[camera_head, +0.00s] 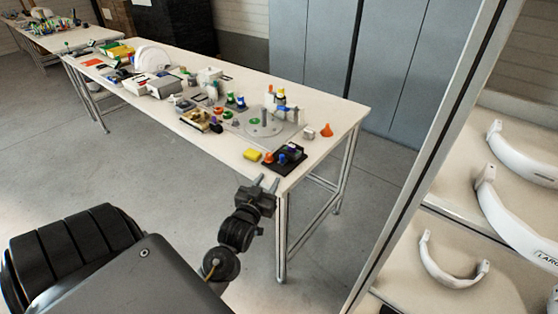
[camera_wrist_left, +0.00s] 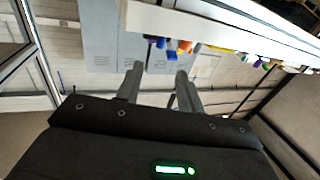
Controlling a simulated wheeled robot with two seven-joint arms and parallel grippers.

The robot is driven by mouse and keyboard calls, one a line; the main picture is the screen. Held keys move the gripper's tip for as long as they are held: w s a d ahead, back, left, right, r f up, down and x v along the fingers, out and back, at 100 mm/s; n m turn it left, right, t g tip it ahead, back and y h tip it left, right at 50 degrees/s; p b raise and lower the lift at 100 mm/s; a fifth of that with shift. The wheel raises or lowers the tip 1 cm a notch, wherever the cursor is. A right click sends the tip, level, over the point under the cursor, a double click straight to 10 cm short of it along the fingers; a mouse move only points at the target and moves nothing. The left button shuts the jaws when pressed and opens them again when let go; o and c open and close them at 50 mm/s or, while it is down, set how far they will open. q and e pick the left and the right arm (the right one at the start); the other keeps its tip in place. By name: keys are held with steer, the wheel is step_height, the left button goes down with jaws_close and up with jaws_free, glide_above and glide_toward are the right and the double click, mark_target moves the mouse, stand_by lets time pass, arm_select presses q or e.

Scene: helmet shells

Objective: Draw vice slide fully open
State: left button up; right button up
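My left gripper (camera_head: 268,182) is in front of the near right corner of the long white workbench (camera_head: 345,112). Its two fingers stand apart with nothing between them; the gap also shows in the left wrist view (camera_wrist_left: 160,72). I cannot single out the vice or its slide for sure among the small items on the bench. A tan and dark device (camera_head: 200,119) sits near the bench's front edge, too small to identify. A black tray (camera_head: 290,168) with small coloured pieces is the item closest to the gripper. My right gripper is not in view.
A shelf with white curved bands (camera_head: 520,160) stands at right, behind a metal post (camera_head: 440,140). The floor before the bench is clear.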

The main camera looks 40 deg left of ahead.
mark_target(281, 157)
arm_select(q)
steer(key=x, duration=0.5)
steer(key=p+x, duration=0.1)
steer(key=x, duration=0.4)
steer(key=shift+w+a+r, duration=0.2)
steer(key=shift+w, duration=0.15)
jaws_close()
